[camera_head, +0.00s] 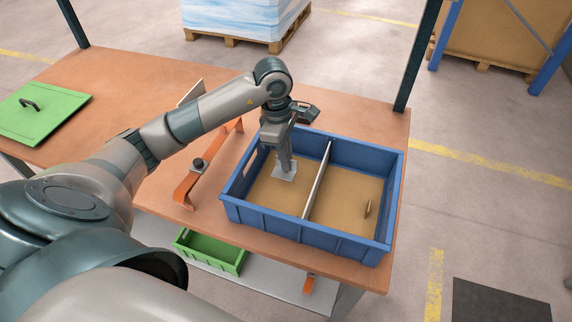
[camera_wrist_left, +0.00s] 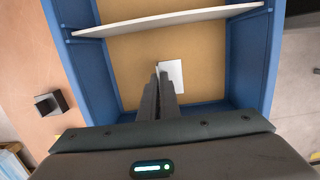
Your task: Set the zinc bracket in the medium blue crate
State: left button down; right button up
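The zinc bracket (camera_head: 284,174) is a small light grey piece in the left compartment of the blue crate (camera_head: 298,230). My left gripper (camera_head: 287,161) reaches down into that compartment from above. Its fingers are close together, with the bracket at their tips. In the left wrist view the bracket (camera_wrist_left: 172,76) shows as a pale plate beside and beyond the fingertips (camera_wrist_left: 164,74), over the tan crate floor. The fingers hide part of it. I cannot tell whether it touches the floor. My right gripper is not in view.
A pale divider (camera_head: 317,182) splits the crate. A small brown piece (camera_head: 368,209) is in the right compartment. An orange rail (camera_head: 186,188) with a dark knob lies left of the crate. A green lid (camera_head: 42,112) lies far left; a green crate (camera_head: 209,254) sits below the table edge.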

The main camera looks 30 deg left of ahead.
pick_arm(q)
jog(key=shift+f+p, duration=0.65)
jog(key=shift+f, duration=0.9)
jog(key=shift+f, duration=0.15)
jog(key=shift+f+b, duration=0.25)
jog(key=shift+b, duration=0.25)
jog(key=shift+f+b, duration=0.25)
jog(key=shift+b, duration=0.1)
jog(key=c, duration=2)
grip_release()
jog(key=shift+r, duration=0.1)
